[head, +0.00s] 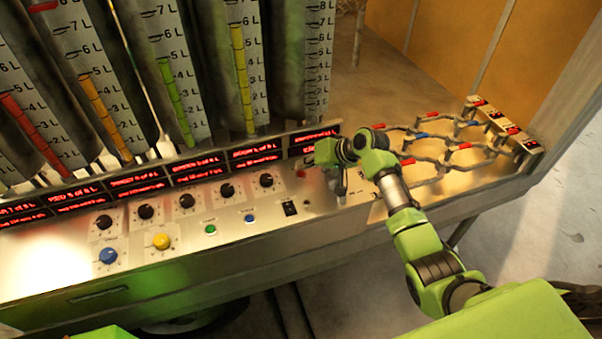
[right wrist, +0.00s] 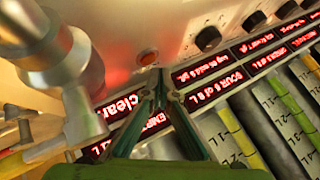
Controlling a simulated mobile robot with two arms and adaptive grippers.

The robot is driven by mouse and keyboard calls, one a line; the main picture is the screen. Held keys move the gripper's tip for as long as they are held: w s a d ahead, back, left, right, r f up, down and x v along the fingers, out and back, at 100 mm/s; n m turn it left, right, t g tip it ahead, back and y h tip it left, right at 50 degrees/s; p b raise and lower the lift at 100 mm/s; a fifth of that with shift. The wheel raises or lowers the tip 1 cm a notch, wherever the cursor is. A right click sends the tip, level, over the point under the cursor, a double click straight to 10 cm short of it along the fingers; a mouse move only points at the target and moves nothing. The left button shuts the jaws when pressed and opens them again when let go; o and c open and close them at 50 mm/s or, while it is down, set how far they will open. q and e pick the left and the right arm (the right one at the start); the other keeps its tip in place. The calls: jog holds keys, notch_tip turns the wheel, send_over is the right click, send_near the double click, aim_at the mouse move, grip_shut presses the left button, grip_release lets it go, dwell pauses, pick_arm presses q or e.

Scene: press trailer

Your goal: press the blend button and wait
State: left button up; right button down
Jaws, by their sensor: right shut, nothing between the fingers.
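The press panel (head: 185,270) is a metal console with knobs, small buttons and red displays. It has a green button (head: 210,230), a blue button (head: 249,217) and a black switch (head: 290,208). Which one is the blend button cannot be told, as the labels are too small. My right gripper (head: 317,163) is over the panel's right end. In the right wrist view its fingertips (right wrist: 157,76) are shut and empty, just beside a round red-orange button (right wrist: 148,57). Whether they touch it is unclear. My left gripper is not in view.
Graduated tubes (head: 245,80) with coloured levels stand behind the red displays (head: 255,154). A yellow knob (head: 161,241) and a blue knob (head: 108,255) are at the left. A metal frame of linked rings (head: 430,160) lies to the right. Floor is open at the lower right.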

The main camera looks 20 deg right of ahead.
jog(key=shift+f, duration=0.4)
